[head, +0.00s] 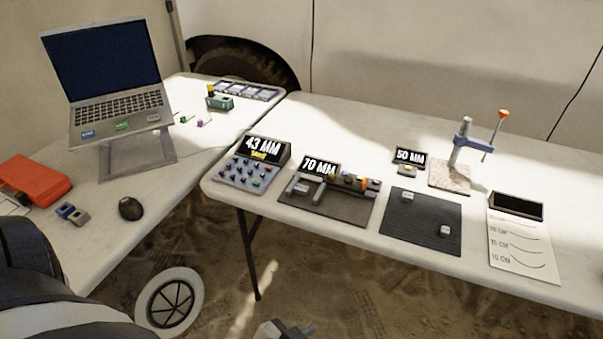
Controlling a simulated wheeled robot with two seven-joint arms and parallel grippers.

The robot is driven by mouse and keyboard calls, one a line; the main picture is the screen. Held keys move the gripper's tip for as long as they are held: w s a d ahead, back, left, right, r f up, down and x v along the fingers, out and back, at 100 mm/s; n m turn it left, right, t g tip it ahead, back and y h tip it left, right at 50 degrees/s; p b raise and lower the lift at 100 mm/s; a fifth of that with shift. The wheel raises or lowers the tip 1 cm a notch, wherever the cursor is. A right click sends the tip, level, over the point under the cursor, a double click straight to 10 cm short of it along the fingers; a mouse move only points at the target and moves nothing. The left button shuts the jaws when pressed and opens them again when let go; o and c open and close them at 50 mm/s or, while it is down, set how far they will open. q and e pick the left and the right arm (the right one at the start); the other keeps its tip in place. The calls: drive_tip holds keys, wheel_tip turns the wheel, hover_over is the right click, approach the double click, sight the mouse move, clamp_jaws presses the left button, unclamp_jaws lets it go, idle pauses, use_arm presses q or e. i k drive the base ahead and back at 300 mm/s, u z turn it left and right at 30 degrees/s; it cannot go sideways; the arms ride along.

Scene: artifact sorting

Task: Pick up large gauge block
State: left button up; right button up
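Two small pale blocks lie apart on the dark ribbed mat (425,213) on the right table. One block (407,196) is near the mat's back and the other block (445,231) is near its front right. They look alike in size, so I cannot tell which is the large gauge block. Part of a grey gripper (287,331), seemingly my left one, shows at the bottom edge, below and in front of the table, far from both blocks. Most of it is cut off, so its opening is hidden. My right gripper is not in view.
A device reading 70 MM (319,167) stands left of the mat, beside a panel reading 43 MM (263,149). A 50 MM display (410,157) and a stand with a lever (465,141) are behind the mat. A chart sheet (522,246) lies right. The left table holds a laptop (105,85).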

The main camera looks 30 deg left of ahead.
sight(299, 190)
drive_tip(key=z, duration=0.75)
drive_tip(key=i, duration=0.95)
drive_tip(key=u, duration=3.25)
